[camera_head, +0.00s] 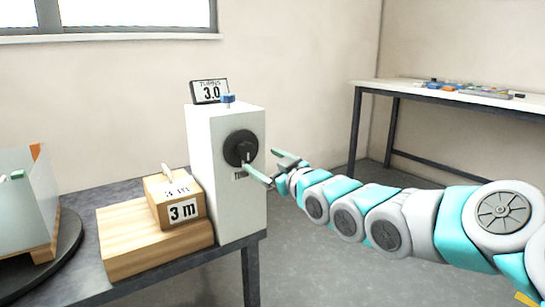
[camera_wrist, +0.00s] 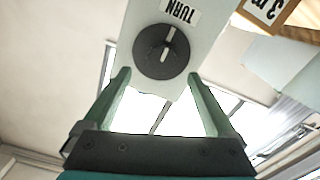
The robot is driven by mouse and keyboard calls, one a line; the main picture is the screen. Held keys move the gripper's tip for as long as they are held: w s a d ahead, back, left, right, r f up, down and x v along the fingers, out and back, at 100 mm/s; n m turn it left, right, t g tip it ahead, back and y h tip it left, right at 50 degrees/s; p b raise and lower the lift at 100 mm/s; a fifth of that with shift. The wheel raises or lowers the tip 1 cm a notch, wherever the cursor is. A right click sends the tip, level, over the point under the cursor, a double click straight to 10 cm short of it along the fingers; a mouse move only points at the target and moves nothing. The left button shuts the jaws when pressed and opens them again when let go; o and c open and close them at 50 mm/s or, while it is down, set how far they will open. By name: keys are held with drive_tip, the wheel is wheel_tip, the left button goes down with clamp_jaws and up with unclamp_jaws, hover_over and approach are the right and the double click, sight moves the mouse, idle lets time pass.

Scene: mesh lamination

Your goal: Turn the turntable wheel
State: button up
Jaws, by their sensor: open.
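A round black knob (camera_head: 237,146) sits on the right side of a white box (camera_head: 215,190) on the table. In the wrist view the knob (camera_wrist: 148,62) has a raised grip with a white line, and a TURN label (camera_wrist: 180,11) is beside it. My gripper (camera_head: 258,157) is open in front of the knob, its green fingers pointing at it. In the wrist view the knob is just beyond the fingertips (camera_wrist: 158,75), roughly centred between them, and nothing is held. A black turntable (camera_head: 70,246) at the far left carries an open-topped box (camera_head: 30,225).
A wooden block marked 3 m (camera_head: 178,200) rests on a wooden base (camera_head: 150,248). A second table (camera_head: 440,95) with small coloured items stands at the back right.

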sight(248, 152)
drive_tip(key=x, duration=0.7)
drive_tip(key=shift+w+a, duration=0.1)
drive_tip(key=shift+a, duration=0.15)
